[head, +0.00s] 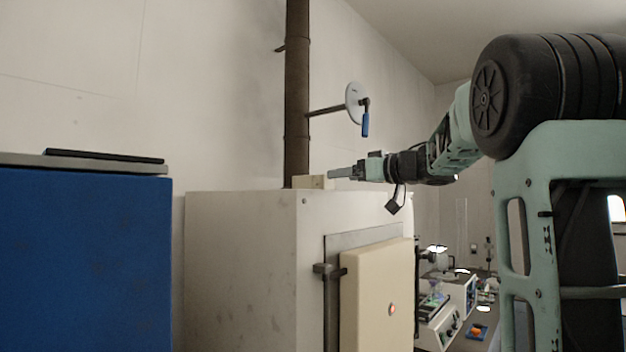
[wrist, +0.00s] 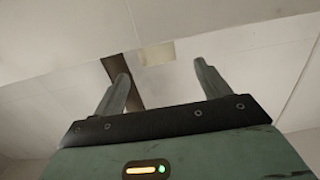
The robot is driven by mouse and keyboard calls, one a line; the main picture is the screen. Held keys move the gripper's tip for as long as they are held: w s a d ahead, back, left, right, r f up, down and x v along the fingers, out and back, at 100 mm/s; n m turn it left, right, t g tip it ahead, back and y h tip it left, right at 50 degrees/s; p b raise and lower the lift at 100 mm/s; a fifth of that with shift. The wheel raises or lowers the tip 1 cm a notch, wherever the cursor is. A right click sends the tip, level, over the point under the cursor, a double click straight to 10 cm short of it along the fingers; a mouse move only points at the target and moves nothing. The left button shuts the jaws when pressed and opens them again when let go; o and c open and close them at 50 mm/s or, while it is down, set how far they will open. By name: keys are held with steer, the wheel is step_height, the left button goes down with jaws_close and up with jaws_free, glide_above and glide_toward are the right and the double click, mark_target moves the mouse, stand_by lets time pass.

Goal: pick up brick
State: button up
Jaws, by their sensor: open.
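A pale cream brick (head: 312,182) lies on top of the white furnace-like cabinet (head: 240,228), just right of the foot of the brown pipe. My gripper (head: 337,174) is level with the cabinet top, its fingers pointing left, with the tips close to the brick's right side. In the wrist view the brick (wrist: 158,53) shows beyond and between the two fingertips of my open gripper (wrist: 161,70). Nothing is held. From these views I cannot tell the exact gap between the tips and the brick.
The brown vertical pipe (head: 297,95) rises behind the brick and carries a side rod with a round plate and blue handle (head: 365,123). A blue cabinet (head: 85,260) with a black flat item (head: 105,156) stands left. A bench with instruments (head: 455,300) is at lower right.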

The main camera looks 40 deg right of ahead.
mark_target(319, 179)
steer(key=w, duration=0.3)
steer(key=w+p, duration=0.1)
steer(key=shift+w+a, duration=0.25)
steer(key=shift+a, duration=0.05)
steer(key=shift+w+a+f+p, duration=0.15)
steer(key=shift+w+p, duration=0.35)
steer(key=shift+w, duration=0.85)
steer(key=shift+w+a+f+p, duration=0.1)
steer(key=shift+w+p, duration=0.4)
steer(key=shift+w, duration=0.8)
steer(key=c, duration=1.2)
